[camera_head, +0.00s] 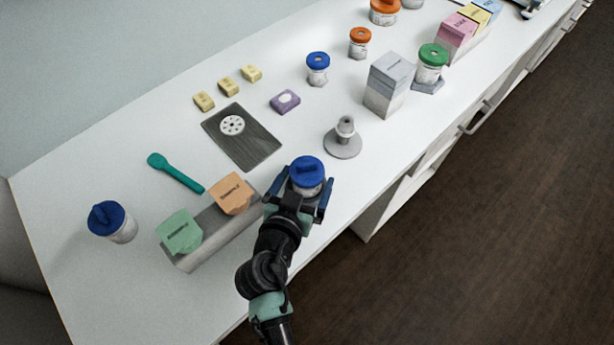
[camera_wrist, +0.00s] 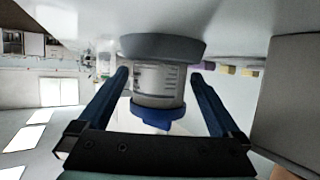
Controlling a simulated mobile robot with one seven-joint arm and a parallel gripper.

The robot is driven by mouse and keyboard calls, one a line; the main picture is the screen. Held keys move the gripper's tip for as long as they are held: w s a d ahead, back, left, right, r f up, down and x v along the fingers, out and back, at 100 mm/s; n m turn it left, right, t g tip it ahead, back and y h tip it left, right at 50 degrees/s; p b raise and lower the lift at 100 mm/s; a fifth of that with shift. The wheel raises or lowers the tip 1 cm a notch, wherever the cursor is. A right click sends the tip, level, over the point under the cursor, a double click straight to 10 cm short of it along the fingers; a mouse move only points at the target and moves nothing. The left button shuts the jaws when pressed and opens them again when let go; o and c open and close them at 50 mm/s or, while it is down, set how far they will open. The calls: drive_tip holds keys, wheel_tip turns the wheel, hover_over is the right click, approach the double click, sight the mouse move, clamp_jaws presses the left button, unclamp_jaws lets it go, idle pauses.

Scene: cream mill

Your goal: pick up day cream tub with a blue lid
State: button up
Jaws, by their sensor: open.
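A white tub with a blue lid (camera_head: 306,168) stands near the counter's front edge. My gripper (camera_head: 307,181) is open, with one finger on each side of this tub. The wrist view looks upside down; in it the tub (camera_wrist: 158,86) sits between the two fingers, on a round grey base (camera_wrist: 162,46), lid toward the bottom. Gaps show between tub and fingers there, so it does not look gripped. Other blue-lidded tubs stand at the far left (camera_head: 117,228) and farther back (camera_head: 318,68). Label text is too small to read.
A grey block (camera_head: 215,238) holding green and orange cards is just left of my gripper. A grey stand (camera_head: 343,146) is close behind right. A dark plate (camera_head: 255,151), a teal spoon (camera_head: 178,174) and a grey box (camera_head: 388,86) lie farther off. The counter edge is near.

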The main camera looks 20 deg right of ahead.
drive_tip(key=shift+w+d+f, duration=0.15)
drive_tip(key=shift+w+d, duration=0.1)
clamp_jaws()
idle(0.4)
